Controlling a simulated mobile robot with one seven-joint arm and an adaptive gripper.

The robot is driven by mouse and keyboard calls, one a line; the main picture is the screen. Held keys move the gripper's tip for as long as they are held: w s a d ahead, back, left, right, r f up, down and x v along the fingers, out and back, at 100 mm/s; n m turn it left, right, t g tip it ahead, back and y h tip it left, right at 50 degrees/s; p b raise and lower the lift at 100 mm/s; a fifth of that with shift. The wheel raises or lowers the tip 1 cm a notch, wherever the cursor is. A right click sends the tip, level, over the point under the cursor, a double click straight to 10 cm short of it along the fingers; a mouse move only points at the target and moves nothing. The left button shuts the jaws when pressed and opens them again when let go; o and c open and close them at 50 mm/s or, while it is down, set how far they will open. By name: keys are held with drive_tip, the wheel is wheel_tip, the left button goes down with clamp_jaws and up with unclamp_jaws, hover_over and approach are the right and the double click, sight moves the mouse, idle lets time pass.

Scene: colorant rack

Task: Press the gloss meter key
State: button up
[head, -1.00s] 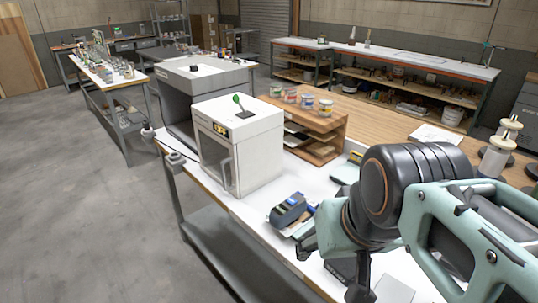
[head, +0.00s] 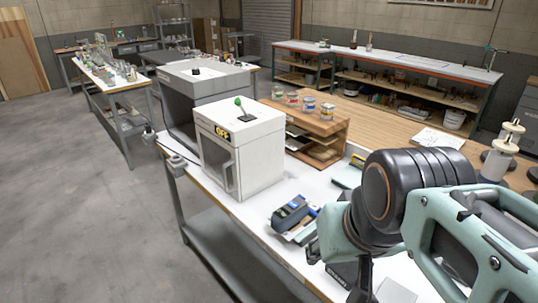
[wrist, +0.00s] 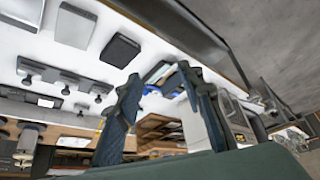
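A small dark and blue hand-sized device, which looks like the gloss meter (head: 291,214), lies on the white bench top in the head view, left of my gripper. In the wrist view the gloss meter (wrist: 173,80) shows beyond and between the fingertips. Its key is too small to make out. My gripper (wrist: 160,82) is open, with its two dark fingers apart and nothing between them. In the head view my gripper (head: 337,268) is low over the bench, partly hidden by my wrist, apart from the meter.
A white cabinet (head: 258,160) with an OFF display and a green-knobbed lever stands behind the meter. A larger grey box (head: 213,80) is beyond it. A wooden shelf unit (head: 325,135) with several cans stands to the right. Flat dark items (wrist: 120,50) lie on the bench.

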clamp_jaws()
idle(1.2)
